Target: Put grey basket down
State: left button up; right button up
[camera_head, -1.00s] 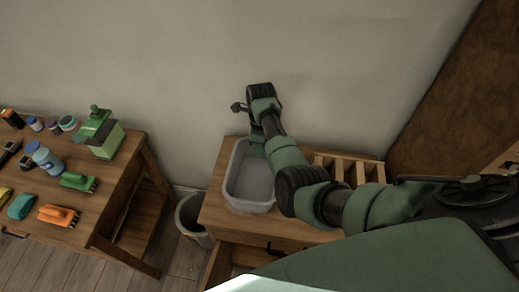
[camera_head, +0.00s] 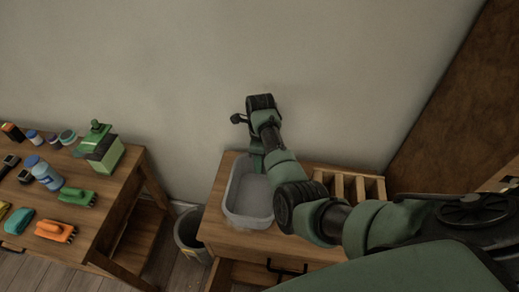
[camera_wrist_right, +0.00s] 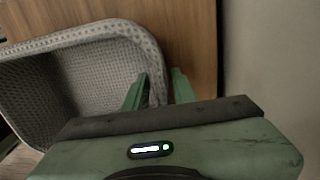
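The grey basket (camera_head: 235,216) is a deep, light grey tub. It sits upright on top of a small wooden cabinet (camera_head: 216,235) near the wall. My right gripper (camera_head: 257,160) reaches down at the basket's back right rim. In the right wrist view the basket (camera_wrist_right: 95,75) fills the left side. There the right gripper (camera_wrist_right: 160,82) has one green finger inside the basket and one outside. The narrow gap between them holds the rim, so it looks shut on it. The basket looks empty. My left gripper is not in view.
A slatted wooden rack (camera_head: 350,185) stands on the cabinet, right of the basket, partly behind my arm. A grey bin (camera_head: 188,238) stands on the floor to the left. A wooden table (camera_head: 100,225) with brushes and bottles is further left. A brown panel (camera_head: 450,100) is at right.

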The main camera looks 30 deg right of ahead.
notch_tip(320, 180, up, 10)
jog(key=b, duration=0.1)
jog(key=shift+w+d+r, duration=0.2)
jog(key=shift+w+d, duration=0.05)
jog(key=shift+w, duration=0.05)
